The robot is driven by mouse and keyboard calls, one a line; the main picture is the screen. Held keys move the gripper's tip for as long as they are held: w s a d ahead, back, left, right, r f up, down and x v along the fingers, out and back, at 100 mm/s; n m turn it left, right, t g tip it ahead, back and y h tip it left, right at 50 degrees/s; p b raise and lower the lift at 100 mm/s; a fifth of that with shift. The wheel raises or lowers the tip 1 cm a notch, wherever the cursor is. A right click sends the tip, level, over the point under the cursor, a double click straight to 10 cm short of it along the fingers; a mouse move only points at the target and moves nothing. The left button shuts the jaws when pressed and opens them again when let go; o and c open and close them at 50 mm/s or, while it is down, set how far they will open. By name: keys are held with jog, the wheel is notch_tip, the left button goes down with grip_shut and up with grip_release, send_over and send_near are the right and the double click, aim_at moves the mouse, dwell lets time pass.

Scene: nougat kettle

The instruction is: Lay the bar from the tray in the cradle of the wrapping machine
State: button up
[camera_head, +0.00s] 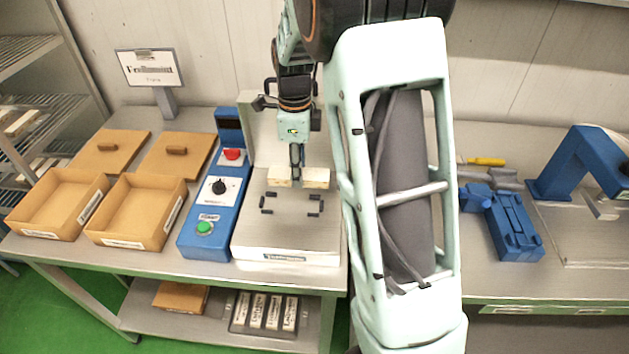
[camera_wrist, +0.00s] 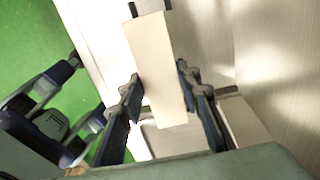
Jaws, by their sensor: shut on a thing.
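My gripper (camera_head: 296,170) is shut on a pale cream bar (camera_head: 315,178). The bar lies crosswise in the head view, with an end showing on each side of the fingers. In the wrist view the bar (camera_wrist: 158,72) runs between the two dark fingers of my gripper (camera_wrist: 162,95). The wrapping machine (camera_head: 285,235) has a pale flat top with several dark corner brackets forming a cradle (camera_head: 291,203). The bar appears just behind the cradle in the head view; its height above the top is hard to tell. A tray of labelled bars (camera_head: 233,312) sits on the lower shelf.
A blue control panel (camera_head: 210,205) stands left of the machine. Two open brown boxes (camera_head: 60,203) and two brown lids (camera_head: 175,155) lie farther left. A blue fixture (camera_head: 515,225) and a blue arch (camera_head: 580,160) stand at right. My arm hides the bench's middle.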

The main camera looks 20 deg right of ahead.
jog(key=shift+w+a, duration=0.75)
jog(key=shift+a, duration=0.3)
notch_tip(320, 180, down, 7)
jog(key=b, duration=0.5)
jog(key=shift+f+b, duration=0.6)
jog(key=shift+f, duration=0.2)
jog(key=shift+f, duration=0.6)
dwell(0.4)
jog(key=o, duration=1.7)
jog(key=shift+o, duration=0.2)
jog(key=shift+r, duration=0.1)
jog(key=shift+r+p, duration=3)
jog(key=shift+r, duration=0.95)
